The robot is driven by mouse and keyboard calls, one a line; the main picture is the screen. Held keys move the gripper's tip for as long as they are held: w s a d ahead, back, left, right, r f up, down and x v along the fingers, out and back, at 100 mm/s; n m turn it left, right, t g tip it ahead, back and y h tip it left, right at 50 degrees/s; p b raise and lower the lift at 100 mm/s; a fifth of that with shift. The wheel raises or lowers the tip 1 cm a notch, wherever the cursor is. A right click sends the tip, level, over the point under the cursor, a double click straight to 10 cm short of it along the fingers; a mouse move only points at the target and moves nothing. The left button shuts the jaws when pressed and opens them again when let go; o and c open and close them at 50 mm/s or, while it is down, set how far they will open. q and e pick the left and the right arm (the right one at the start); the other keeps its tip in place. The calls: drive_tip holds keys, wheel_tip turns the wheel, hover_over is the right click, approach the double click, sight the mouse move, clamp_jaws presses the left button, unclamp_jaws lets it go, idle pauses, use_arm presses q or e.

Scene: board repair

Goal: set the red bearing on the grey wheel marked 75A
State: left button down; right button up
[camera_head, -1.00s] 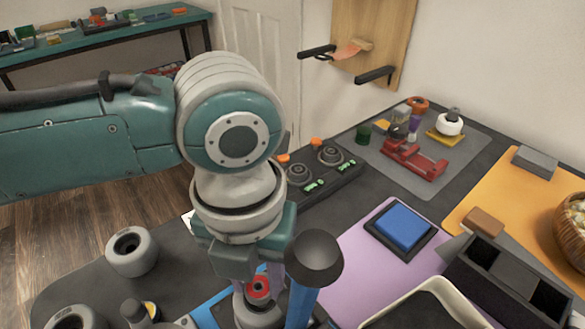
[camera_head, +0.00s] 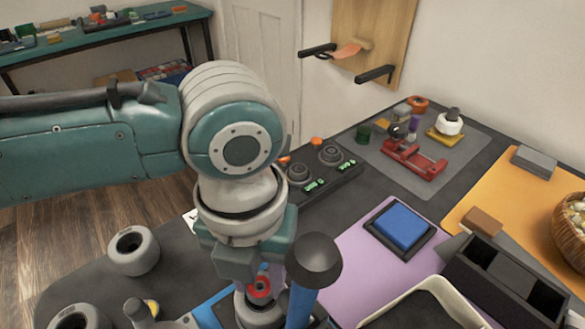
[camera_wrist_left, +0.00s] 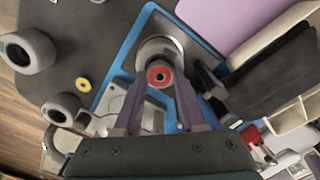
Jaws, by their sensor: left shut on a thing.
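The red bearing (camera_head: 259,289) is a small red ring with a dark centre. My left gripper (camera_wrist_left: 160,88) points down, with its purple fingers on both sides of the bearing, and is shut on it. In the left wrist view the bearing (camera_wrist_left: 160,68) shows in front of the middle of a pale grey wheel (camera_wrist_left: 146,48). This wheel (camera_head: 258,317) stands right under the gripper in the head view. I cannot tell whether the bearing touches it, and no 75A marking is legible. My right gripper is not in view.
A blue post with a black knob (camera_head: 313,259) stands close to the right of the gripper. Two other grey wheels (camera_head: 134,250) are at the left. A blue pad (camera_head: 401,226) and a black open box (camera_head: 470,270) are at the right. The purple mat (camera_head: 360,262) has free room.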

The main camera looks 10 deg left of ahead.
use_arm(q)
drive_tip(key=shift+f, duration=0.45)
drive_tip(key=shift+f, duration=0.15)
idle(0.9)
drive_tip(key=shift+a+f, duration=0.15)
drive_tip(key=shift+f, duration=0.25)
idle(1.0)
drive_tip(key=c, duration=0.6)
unclamp_jaws()
drive_tip(key=shift+s+a+f, duration=0.1)
drive_tip(key=shift+o, duration=0.2)
drive_tip(key=r+p, duration=0.2)
drive_tip(key=r, duration=0.1)
drive_tip(key=shift+d+r+p, duration=0.1)
drive_tip(key=shift+d+p, duration=0.1)
drive_tip(key=shift+p, duration=0.15)
drive_tip(key=shift+r+p, duration=2.15)
